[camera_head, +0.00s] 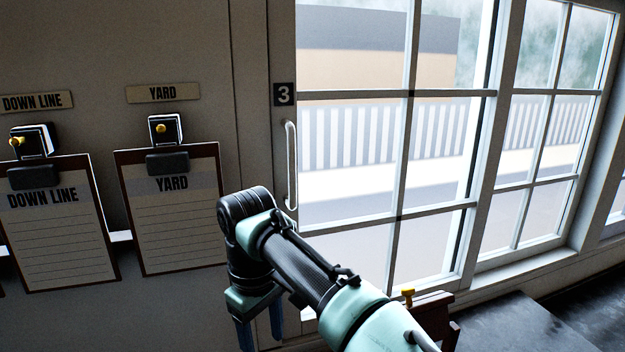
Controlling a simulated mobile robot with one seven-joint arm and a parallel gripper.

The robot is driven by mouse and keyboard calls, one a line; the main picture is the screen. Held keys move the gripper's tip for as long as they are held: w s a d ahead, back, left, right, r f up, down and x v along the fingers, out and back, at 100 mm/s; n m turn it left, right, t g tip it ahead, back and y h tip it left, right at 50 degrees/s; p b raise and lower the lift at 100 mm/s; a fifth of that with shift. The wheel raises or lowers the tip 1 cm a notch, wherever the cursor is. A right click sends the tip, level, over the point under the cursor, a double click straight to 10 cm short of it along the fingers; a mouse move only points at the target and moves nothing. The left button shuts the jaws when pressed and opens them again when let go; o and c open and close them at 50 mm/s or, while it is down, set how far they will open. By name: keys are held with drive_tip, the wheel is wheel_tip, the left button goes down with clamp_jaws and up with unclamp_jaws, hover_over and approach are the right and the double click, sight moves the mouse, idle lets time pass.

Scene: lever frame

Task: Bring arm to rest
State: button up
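My arm reaches in from the bottom right, its teal and black links bent in front of the window and wall. My gripper (260,329) hangs at the end of the arm, low in the view, pointing down. Its two dark blue fingers stand apart with nothing seen between them. The tip of the left finger meets the bottom edge of the picture.
A white-framed sliding window (402,150) with a vertical handle (291,165) is behind my arm. Clipboards marked YARD (172,225) and DOWN LINE (62,235) hang on the left wall. A dark surface (515,325) and a brown wooden piece (432,312) are at lower right.

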drive_tip(key=a+n+t+y+b, duration=0.2)
drive_tip(key=a+t+y, duration=0.15)
drive_tip(key=a, duration=1.05)
drive_tip(key=a+r+t+y+b, duration=0.3)
drive_tip(key=a+r+y, duration=0.2)
drive_tip(key=a+r, duration=0.3)
wheel_tip(320, 180, up, 11)
drive_tip(key=s+d+t+y+b, duration=0.2)
drive_tip(key=s+t+y+b, duration=0.15)
drive_tip(key=t, duration=0.25)
drive_tip(key=s+d+r+m+t+h+b, duration=0.1)
drive_tip(key=s+d+r+m+t+h, duration=0.2)
drive_tip(key=d, duration=0.6)
drive_tip(key=s+d+r+m+t+h+b, duration=0.1)
drive_tip(key=s+d+r+m+t+h, duration=0.3)
drive_tip(key=d, duration=0.5)
drive_tip(key=s+d+r+m+t+h+b, duration=0.1)
drive_tip(key=s+d+r+m+t+h, duration=0.2)
drive_tip(key=d, duration=0.6)
drive_tip(key=s+m+t+h, duration=0.1)
drive_tip(key=s+m+t, duration=0.1)
drive_tip(key=s+t, duration=0.1)
drive_tip(key=shift+s+d+r+t+h, duration=0.35)
drive_tip(key=shift+s+t+h, duration=0.05)
drive_tip(key=shift+t, duration=0.25)
